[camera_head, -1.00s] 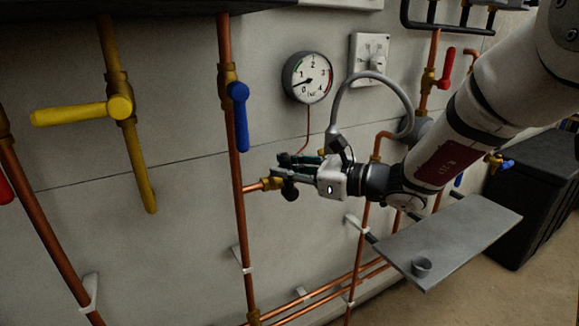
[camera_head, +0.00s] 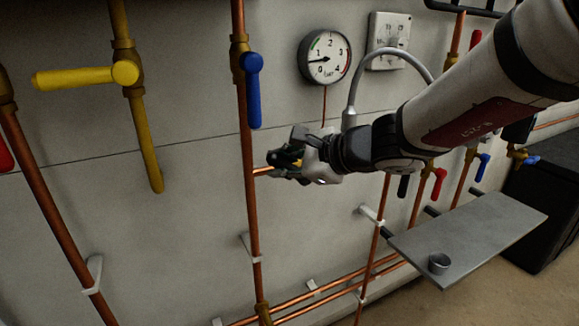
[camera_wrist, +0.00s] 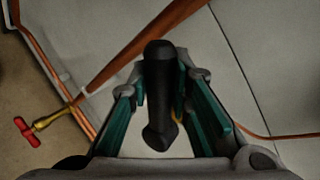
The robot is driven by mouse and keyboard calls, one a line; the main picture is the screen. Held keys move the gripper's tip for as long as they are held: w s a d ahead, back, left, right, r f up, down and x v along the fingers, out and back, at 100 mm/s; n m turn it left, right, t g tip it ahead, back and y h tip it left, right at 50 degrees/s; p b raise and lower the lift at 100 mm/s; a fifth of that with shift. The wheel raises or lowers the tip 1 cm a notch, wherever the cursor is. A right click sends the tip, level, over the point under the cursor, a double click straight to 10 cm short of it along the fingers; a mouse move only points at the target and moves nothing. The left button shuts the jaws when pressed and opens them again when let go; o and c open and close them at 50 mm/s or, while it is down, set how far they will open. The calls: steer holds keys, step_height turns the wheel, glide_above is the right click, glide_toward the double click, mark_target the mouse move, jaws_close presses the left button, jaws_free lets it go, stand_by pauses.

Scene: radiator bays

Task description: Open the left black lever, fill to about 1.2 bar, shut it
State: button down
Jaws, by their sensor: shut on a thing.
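The black lever (camera_wrist: 160,95) stands between the two green-padded fingers of my gripper (camera_wrist: 165,105) in the wrist view, and the fingers are shut on it. In the head view my gripper (camera_head: 283,160) is at the short copper branch (camera_head: 263,171) beside the left vertical pipe, and it largely hides the lever and its valve. The round pressure gauge (camera_head: 325,57) is on the wall above my gripper. Its needle points left, between 0 and 1; the exact reading is too small to tell.
A blue lever (camera_head: 253,90) hangs on the vertical pipe just above my gripper. A yellow lever (camera_head: 85,77) is farther left. A grey shelf (camera_head: 470,240) with a small cup (camera_head: 439,263) is below my arm. Red and blue handles are at right.

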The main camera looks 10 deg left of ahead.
steer(key=shift+a+f, duration=0.1)
steer(key=shift+f, duration=0.05)
stand_by(0.4)
steer(key=c, duration=1.4)
jaws_free()
steer(key=shift+c, duration=0.2)
steer(key=shift+s, duration=0.1)
steer(key=v, duration=1.2)
steer(key=shift+a, duration=0.1)
